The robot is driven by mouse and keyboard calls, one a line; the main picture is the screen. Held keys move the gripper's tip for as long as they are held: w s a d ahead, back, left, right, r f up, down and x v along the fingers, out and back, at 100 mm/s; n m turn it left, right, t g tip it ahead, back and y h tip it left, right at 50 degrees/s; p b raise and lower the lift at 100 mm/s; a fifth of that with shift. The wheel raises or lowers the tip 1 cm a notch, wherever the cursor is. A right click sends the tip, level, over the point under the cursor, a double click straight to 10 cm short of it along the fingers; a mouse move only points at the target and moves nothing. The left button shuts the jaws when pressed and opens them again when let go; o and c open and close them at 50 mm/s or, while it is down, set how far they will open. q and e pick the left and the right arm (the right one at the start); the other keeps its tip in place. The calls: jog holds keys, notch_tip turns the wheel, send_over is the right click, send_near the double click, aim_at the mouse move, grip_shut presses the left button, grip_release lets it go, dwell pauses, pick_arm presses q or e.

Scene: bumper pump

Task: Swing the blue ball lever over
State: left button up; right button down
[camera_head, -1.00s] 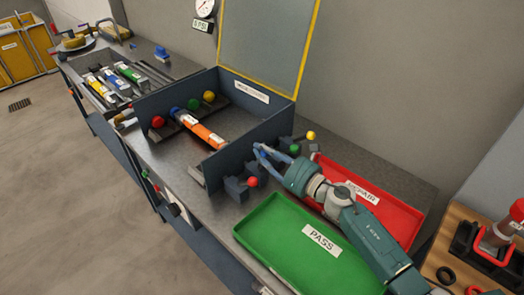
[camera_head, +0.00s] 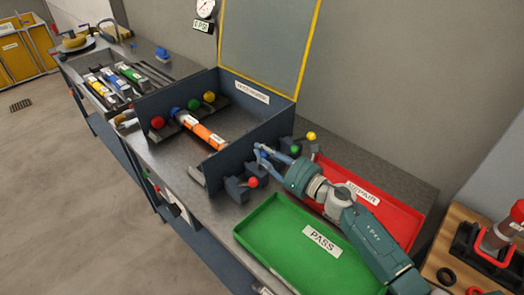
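A row of ball levers stands outside the right wall of the grey test chamber (camera_head: 275,128). Its red ball (camera_head: 252,182), green ball (camera_head: 295,149) and yellow ball (camera_head: 311,136) show. The blue ball (camera_head: 264,155) sits between red and green, mostly covered by my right gripper (camera_head: 262,151). The gripper's fingers reach around or beside the ball from the right; whether they close on it cannot be told. The lever's stem is hidden. My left gripper is not in view.
An orange-and-white cylinder (camera_head: 207,135) lies inside the chamber by more coloured balls. A green PASS tray (camera_head: 275,240) and a red REPAIR tray (camera_head: 402,217) lie right of the levers, under and beside my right arm. The raised yellow-framed lid (camera_head: 265,40) stands behind.

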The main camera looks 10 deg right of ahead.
jog(key=c, duration=1.5)
grip_release()
jog(key=shift+d+r, duration=0.2)
jog(key=shift+r, duration=0.15)
jog(key=shift+f, duration=0.1)
jog(key=shift+s+d+f, duration=0.2)
jog(key=shift+s+d, duration=0.05)
jog(key=shift+s, duration=0.25)
jog(key=v, duration=1.1)
jog(key=shift+r, duration=0.2)
